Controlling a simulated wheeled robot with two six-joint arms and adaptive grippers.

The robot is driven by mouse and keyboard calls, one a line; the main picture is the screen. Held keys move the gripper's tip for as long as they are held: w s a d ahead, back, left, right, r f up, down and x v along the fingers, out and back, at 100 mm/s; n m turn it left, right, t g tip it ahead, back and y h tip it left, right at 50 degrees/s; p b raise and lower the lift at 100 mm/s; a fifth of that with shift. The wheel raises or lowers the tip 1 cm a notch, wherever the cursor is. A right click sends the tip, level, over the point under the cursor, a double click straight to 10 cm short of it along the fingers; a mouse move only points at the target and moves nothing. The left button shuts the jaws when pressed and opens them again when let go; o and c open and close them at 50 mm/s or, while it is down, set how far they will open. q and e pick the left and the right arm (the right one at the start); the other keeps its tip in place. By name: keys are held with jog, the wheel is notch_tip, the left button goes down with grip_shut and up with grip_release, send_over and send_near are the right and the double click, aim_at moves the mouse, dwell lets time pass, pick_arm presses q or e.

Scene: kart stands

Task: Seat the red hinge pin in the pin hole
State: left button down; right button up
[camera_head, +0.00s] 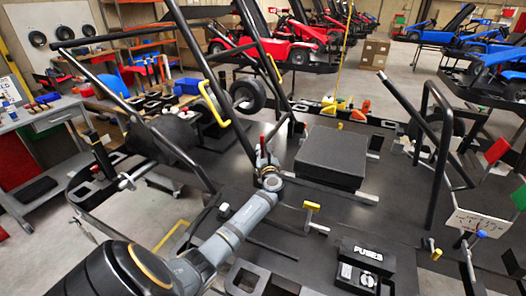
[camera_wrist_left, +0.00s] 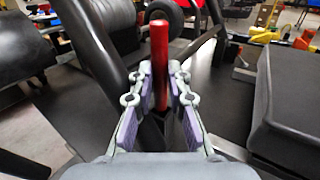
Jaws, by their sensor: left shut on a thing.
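The red hinge pin (camera_wrist_left: 159,62) stands upright between the finger pads of my left gripper (camera_wrist_left: 160,95) in the left wrist view. The gripper is shut on it. In the head view the pin's red top (camera_head: 262,141) shows just above my left gripper (camera_head: 265,160), beside a slanted black frame tube. I cannot make out the pin hole in either view. My right gripper is not in view.
Black kart frame tubes (camera_head: 208,75) rise close to my left gripper. A yellow handle (camera_head: 209,98) sits on a tube. Open black deck lies around the black box.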

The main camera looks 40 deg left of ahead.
pick_arm(q)
jog(key=shift+r+p, duration=0.1)
jog(key=shift+p, duration=0.25)
dwell(0.5)
jog(key=shift+f+b, duration=0.7)
jog(key=shift+f, duration=0.15)
jog(key=c, duration=1.2)
grip_release()
jog(key=shift+d, duration=0.1)
jog(key=shift+f, duration=0.1)
jog(key=shift+s, duration=0.1)
jog(key=v, duration=1.1)
jog(key=shift+s+d, duration=0.25)
jog(key=shift+d, duration=0.1)
